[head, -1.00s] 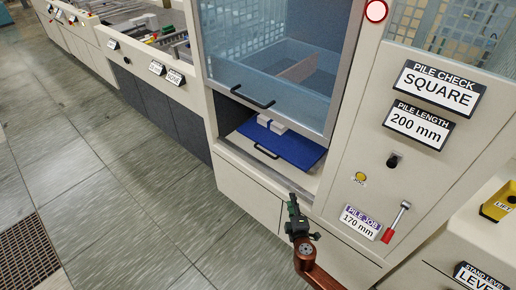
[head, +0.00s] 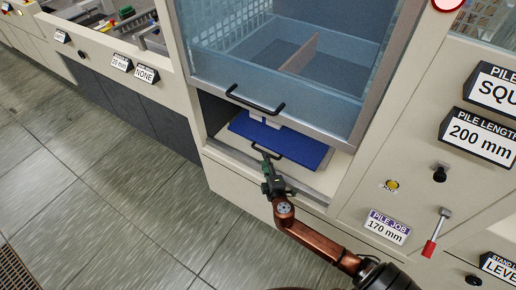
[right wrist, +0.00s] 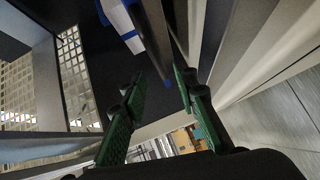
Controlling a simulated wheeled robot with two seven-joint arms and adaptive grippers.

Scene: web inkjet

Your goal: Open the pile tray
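The pile tray (head: 300,150) is a blue flat tray in the low opening of the machine, below the glass door. Its black bar handle (head: 284,158) is at its front edge. A white stack (head: 264,118) with a blue band lies at the tray's back. My right gripper (head: 265,166) is at the left part of the handle in the head view; contact cannot be told. In the right wrist view its two green-padded fingers (right wrist: 160,85) stand apart, with dark surfaces between and beyond them. My left gripper is in neither view.
The glass door (head: 270,75) with its own black handle (head: 254,102) hangs just above the tray. To the right is a panel with labels, a yellow button (head: 392,185) and a red-tipped lever (head: 436,232). Open tiled floor (head: 110,190) lies to the left.

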